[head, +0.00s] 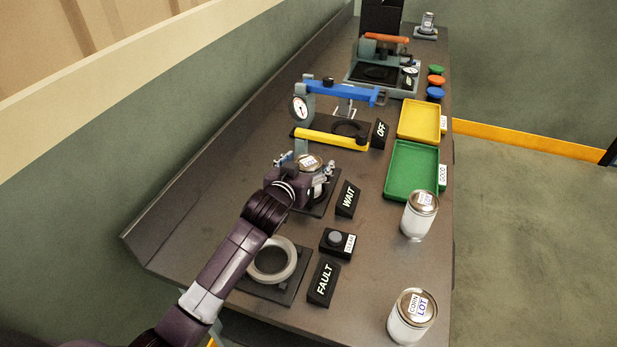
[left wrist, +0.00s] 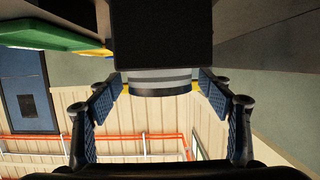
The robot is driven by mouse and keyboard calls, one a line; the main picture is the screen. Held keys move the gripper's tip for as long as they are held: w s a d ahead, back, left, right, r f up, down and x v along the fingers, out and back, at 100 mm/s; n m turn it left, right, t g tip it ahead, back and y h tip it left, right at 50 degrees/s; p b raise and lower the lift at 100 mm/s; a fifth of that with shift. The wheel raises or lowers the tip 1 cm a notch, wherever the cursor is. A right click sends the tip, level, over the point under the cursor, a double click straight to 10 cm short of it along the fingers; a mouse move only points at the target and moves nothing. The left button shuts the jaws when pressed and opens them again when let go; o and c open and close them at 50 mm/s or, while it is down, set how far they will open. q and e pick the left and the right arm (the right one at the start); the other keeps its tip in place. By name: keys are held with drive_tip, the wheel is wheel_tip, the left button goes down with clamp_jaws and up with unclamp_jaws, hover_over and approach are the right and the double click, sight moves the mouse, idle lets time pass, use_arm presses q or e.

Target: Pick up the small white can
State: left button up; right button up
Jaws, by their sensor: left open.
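A small white can (head: 307,163) with a metal lid and a label on top is at the station with the WAIT sign. My left gripper (head: 309,172) is at this can, its fingers on either side. The gripper hides much of the can's body in the head view. In the left wrist view, the open fingers (left wrist: 160,95) stand left and right of the white and grey banded can (left wrist: 160,80), with gaps visible. A dark block (left wrist: 162,35) adjoins the can there. My right gripper is not in view.
White cans stand near the table's right edge (head: 419,215) and front (head: 411,318). A green tray (head: 388,180) and yellow tray (head: 401,121) lie right. The WAIT sign (head: 348,199), a button box (head: 337,243), the FAULT sign (head: 324,283) and a blue-armed gauge press (head: 340,92) surround the gripper.

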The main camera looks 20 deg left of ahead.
use_arm(q)
drive_tip(key=shift+c, duration=1.4)
clamp_jaws()
drive_tip(key=shift+r, duration=0.1)
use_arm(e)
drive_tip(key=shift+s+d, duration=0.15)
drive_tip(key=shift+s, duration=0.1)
use_arm(q)
drive_tip(key=shift+r, duration=0.25)
wheel_tip(320, 180, up, 20)
drive_tip(key=b, duration=0.1)
drive_tip(key=shift+f+b, duration=0.25)
drive_tip(key=shift+b, duration=0.15)
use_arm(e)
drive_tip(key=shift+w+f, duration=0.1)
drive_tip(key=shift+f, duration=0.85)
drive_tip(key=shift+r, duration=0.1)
use_arm(q)
wheel_tip(320, 180, up, 10)
drive_tip(key=p, duration=1)
drive_tip(key=shift+p, duration=0.4)
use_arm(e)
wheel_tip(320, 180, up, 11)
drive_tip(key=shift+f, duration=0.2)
